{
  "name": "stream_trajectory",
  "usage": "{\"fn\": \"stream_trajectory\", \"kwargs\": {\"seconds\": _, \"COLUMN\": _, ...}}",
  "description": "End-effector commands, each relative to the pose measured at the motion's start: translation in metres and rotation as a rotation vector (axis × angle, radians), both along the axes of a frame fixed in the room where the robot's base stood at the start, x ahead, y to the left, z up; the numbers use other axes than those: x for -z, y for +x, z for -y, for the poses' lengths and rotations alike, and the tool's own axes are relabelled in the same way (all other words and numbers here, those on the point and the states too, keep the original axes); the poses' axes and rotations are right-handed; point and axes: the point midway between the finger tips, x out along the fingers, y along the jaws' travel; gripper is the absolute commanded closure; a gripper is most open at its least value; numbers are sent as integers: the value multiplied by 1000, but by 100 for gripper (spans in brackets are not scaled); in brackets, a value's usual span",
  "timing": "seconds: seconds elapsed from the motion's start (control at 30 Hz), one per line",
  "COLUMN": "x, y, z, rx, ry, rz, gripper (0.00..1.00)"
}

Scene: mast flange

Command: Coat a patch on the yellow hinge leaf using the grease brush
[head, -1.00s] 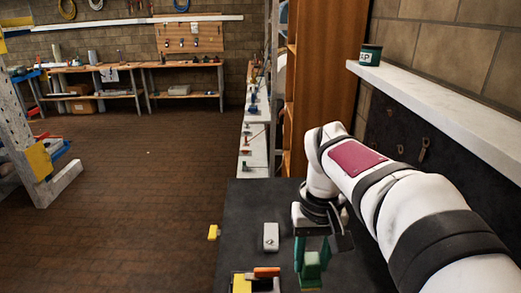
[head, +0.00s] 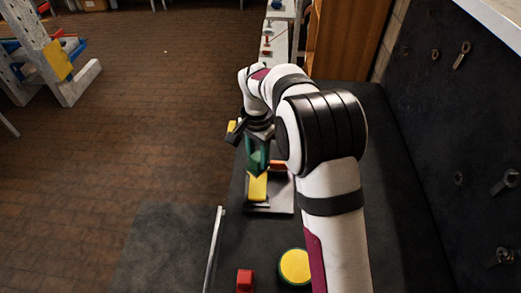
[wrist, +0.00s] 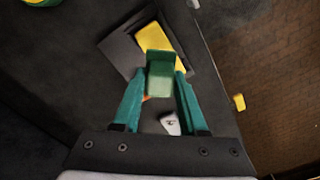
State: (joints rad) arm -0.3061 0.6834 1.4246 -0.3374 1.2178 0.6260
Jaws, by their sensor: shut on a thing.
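The yellow hinge leaf (head: 257,188) lies on a grey plate (head: 284,205) on the dark bench; in the wrist view the leaf (wrist: 153,36) is just beyond my fingertips. My gripper (head: 258,166) has green fingers, pointing down at the leaf's far end. In the wrist view my gripper (wrist: 163,73) is shut on a green block-like piece (wrist: 160,82), which I take for the grease brush. The piece overlaps the leaf's near end in that view. Its bristles are hidden, so I cannot tell whether they touch the leaf.
An orange piece (head: 278,165) lies beside the leaf's far end. A round yellow-topped container (head: 295,265) and a red block (head: 245,280) stand nearer on the bench. A pale bar (head: 214,248) runs along the left edge. A whitish part (wrist: 170,123) lies under my gripper.

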Motion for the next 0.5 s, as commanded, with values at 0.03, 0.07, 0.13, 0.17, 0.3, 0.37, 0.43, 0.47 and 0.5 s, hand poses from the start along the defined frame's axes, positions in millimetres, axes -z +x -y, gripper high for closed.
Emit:
{"fn": "stream_trajectory", "kwargs": {"seconds": 0.03, "x": 5, "y": -1, "z": 0, "rx": 1, "ry": 0, "rz": -3, "gripper": 100}}
{"fn": "stream_trajectory", "kwargs": {"seconds": 0.07, "x": 7, "y": -1, "z": 0, "rx": 1, "ry": 0, "rz": -4, "gripper": 100}}
{"fn": "stream_trajectory", "kwargs": {"seconds": 0.13, "x": 14, "y": -1, "z": 0, "rx": 0, "ry": 0, "rz": -3, "gripper": 100}}
{"fn": "stream_trajectory", "kwargs": {"seconds": 0.17, "x": 16, "y": -1, "z": 0, "rx": 0, "ry": 0, "rz": -3, "gripper": 100}}
{"fn": "stream_trajectory", "kwargs": {"seconds": 0.3, "x": 29, "y": -1, "z": 0, "rx": -1, "ry": -1, "rz": -2, "gripper": 100}}
{"fn": "stream_trajectory", "kwargs": {"seconds": 0.37, "x": 34, "y": -1, "z": 0, "rx": 0, "ry": 0, "rz": -3, "gripper": 100}}
{"fn": "stream_trajectory", "kwargs": {"seconds": 0.43, "x": 41, "y": -1, "z": 0, "rx": 0, "ry": 0, "rz": -3, "gripper": 100}}
{"fn": "stream_trajectory", "kwargs": {"seconds": 0.47, "x": 43, "y": -1, "z": 0, "rx": 0, "ry": 0, "rz": -3, "gripper": 100}}
{"fn": "stream_trajectory", "kwargs": {"seconds": 0.5, "x": 47, "y": -1, "z": 0, "rx": 0, "ry": 0, "rz": -3, "gripper": 100}}
